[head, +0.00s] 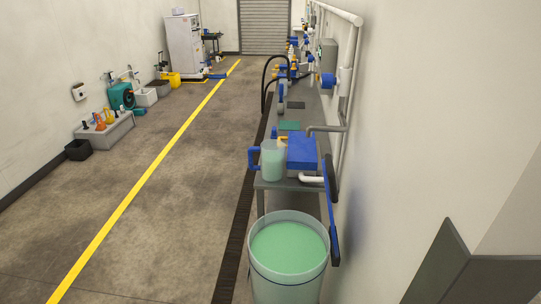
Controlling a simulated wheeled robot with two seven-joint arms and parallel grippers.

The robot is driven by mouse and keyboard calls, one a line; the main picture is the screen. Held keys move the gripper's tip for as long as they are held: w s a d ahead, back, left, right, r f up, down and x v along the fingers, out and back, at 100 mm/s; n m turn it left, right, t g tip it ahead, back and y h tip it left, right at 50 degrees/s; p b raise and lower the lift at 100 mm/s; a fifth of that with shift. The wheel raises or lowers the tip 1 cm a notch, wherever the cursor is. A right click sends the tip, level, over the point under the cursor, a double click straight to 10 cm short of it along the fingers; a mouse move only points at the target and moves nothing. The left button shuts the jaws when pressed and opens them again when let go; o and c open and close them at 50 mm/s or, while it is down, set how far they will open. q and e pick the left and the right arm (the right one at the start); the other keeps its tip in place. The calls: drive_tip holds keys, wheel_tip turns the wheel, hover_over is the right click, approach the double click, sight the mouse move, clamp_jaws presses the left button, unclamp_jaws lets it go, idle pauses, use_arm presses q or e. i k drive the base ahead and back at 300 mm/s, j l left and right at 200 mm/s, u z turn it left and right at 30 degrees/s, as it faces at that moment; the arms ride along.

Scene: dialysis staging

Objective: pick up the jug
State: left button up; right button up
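The jug (272,159) is a pale translucent green vessel with a blue handle on its left side. It stands upright at the near end of the long grey bench along the right wall, just left of a blue box. Neither of my grippers shows in the head view.
A large bucket of green liquid (289,247) stands in front of the bench's near end. A blue box (302,148) and grey and white pipes crowd the jug's right side. The floor left of the bench is open, with a yellow line (150,179) along it.

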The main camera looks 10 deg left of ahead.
sight(266, 161)
drive_tip(key=i+j, duration=0.35)
drive_tip(key=i+j+z, duration=0.1)
drive_tip(key=i+j, duration=0.25)
drive_tip(key=j, duration=0.2)
drive_tip(key=i+j, duration=0.15)
drive_tip(key=i, duration=0.2)
